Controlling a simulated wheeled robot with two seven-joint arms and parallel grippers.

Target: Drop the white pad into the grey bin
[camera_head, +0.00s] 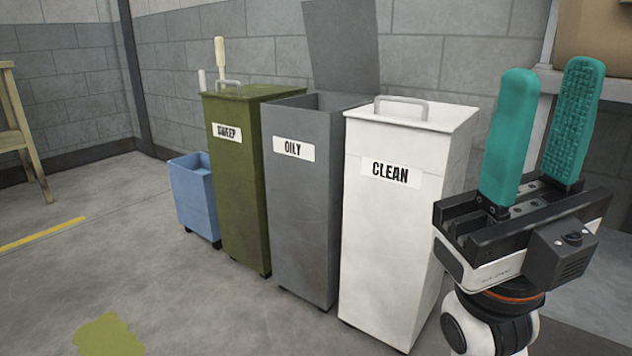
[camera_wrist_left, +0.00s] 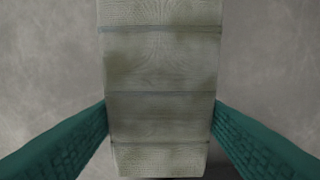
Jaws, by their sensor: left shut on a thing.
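The grey bin (camera_head: 305,190), labelled OILY, stands between the green and white bins with its lid raised upright at the back. My right gripper (camera_head: 543,125) is at the right of the head view, upright, with its two teal fingers apart and nothing between them. My left gripper (camera_wrist_left: 160,140) shows only in the left wrist view, with its teal fingers shut on the white pad (camera_wrist_left: 160,70). The pad is pale, with crosswise seams and dull grey-green stains. The left arm and the pad do not show in the head view.
A green SWEEP bin (camera_head: 232,180) and a white CLEAN bin (camera_head: 395,220), both with lids shut, flank the grey bin closely. A small blue bin (camera_head: 193,200) stands at the left. A green-yellow patch (camera_head: 108,336) lies on the open floor in front.

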